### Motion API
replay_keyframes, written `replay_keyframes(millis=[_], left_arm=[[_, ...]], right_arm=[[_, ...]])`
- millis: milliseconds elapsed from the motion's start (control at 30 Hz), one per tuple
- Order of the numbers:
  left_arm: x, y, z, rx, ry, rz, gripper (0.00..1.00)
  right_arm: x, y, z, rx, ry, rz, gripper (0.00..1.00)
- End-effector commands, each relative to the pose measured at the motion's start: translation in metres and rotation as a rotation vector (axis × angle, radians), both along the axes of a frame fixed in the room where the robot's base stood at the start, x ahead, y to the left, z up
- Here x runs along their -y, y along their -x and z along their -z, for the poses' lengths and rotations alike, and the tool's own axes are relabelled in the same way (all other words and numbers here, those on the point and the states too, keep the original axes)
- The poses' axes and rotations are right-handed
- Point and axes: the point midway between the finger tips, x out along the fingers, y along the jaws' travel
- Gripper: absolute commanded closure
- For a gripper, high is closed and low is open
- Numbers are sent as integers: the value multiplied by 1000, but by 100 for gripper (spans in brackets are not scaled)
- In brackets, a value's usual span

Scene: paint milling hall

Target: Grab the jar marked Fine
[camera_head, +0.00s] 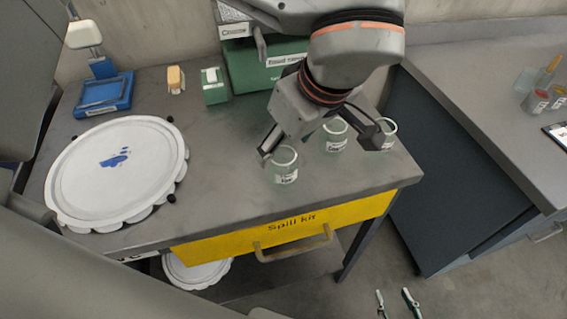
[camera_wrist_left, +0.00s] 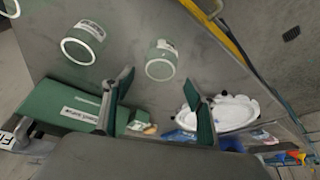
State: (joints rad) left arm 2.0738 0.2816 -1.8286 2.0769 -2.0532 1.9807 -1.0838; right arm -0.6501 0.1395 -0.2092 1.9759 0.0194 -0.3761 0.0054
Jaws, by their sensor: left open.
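Three small glass jars with white labels stand on the grey bench: a front-left jar (camera_head: 285,168), a middle jar (camera_head: 334,138) and a right jar (camera_head: 388,130). The labels are too small to read surely, so I cannot tell which is marked Fine. My left gripper (camera_head: 318,148) is open above the jars, one fingertip close to the front-left jar's rim. In the left wrist view, one jar (camera_wrist_left: 162,62) shows just beyond and between the open fingers (camera_wrist_left: 160,80), and another jar (camera_wrist_left: 83,43) is off to the left. My right gripper (camera_head: 396,302) shows only its fingertips, apart, low over the floor.
A large white scalloped lid (camera_head: 115,165) fills the bench's left. Behind are a blue scale (camera_head: 104,95), a small green box (camera_head: 214,88) and a green case (camera_head: 265,68). A yellow Spill kit drawer (camera_head: 285,230) forms the front edge. Another bench (camera_head: 490,90) stands at right.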

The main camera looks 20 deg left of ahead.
Motion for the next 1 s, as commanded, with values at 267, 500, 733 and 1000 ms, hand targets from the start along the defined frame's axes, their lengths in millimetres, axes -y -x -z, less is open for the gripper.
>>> replay_keyframes(millis=[267,500,733,1000], left_arm=[[-8,-5,27,-2,0,0,43],[-9,-5,28,-1,0,0,48],[-8,-5,28,-1,0,0,81],[-8,-6,26,-1,0,0,81]], right_arm=[[0,-5,-2,10,1,0,60],[0,-5,-3,11,1,-1,60],[0,-6,-3,12,1,0,60],[1,-6,-3,12,2,1,60]])
